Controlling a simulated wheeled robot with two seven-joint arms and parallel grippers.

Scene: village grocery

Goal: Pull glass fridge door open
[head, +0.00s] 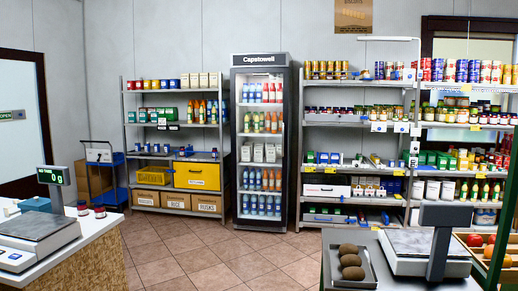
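The glass-door fridge (262,144) stands against the back wall, a little right of the middle of the head view. It is tall with a dark frame and a "Capstowell" sign on top. Its glass door looks shut, and lit shelves of bottles and cartons show through it. I cannot make out the door handle clearly. Neither of my grippers shows in the head view. The fridge is across the room, beyond the counters.
A counter with a scale (38,234) stands at the front left. At the front right, a table holds another scale (425,250) and a tray (348,275) of brown fruits. Stocked shelves flank the fridge. Tiled floor (215,258) between the counters is clear up to the fridge.

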